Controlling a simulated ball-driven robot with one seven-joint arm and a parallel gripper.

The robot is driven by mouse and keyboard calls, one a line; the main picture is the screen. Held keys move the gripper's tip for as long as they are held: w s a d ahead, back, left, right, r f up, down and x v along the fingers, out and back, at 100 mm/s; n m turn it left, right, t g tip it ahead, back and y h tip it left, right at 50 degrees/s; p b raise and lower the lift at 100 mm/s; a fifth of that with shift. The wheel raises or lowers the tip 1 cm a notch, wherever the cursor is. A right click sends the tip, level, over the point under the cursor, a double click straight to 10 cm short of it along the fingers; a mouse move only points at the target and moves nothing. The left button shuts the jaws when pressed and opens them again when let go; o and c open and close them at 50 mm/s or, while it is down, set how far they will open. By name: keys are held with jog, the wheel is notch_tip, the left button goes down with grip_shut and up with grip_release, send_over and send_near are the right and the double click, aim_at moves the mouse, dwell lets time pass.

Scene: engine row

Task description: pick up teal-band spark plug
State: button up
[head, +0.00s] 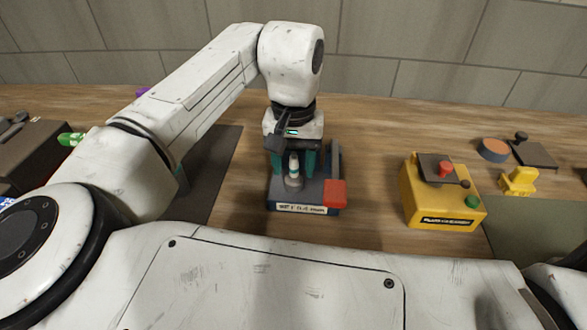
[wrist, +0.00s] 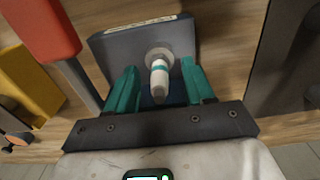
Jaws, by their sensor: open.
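The teal-band spark plug (head: 294,168) stands upright on a grey-blue fixture in the middle of the head view. It is white with a teal band and sits in a round grey seat. In the wrist view the spark plug (wrist: 160,80) lies between the two teal fingers of my gripper (wrist: 160,76). The fingers are open, with a gap on each side of it. In the head view my gripper (head: 294,165) points down over the fixture, with a finger to each side of the plug.
The fixture (head: 295,209) has a label on its front and a red block (head: 335,192) at its right. A yellow box (head: 440,205) with red and green buttons stands to the right. A dark mat (head: 208,180) lies to the left. Bare wood separates the fixture and yellow box.

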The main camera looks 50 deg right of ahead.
jog(key=shift+f, duration=0.4)
grip_shut()
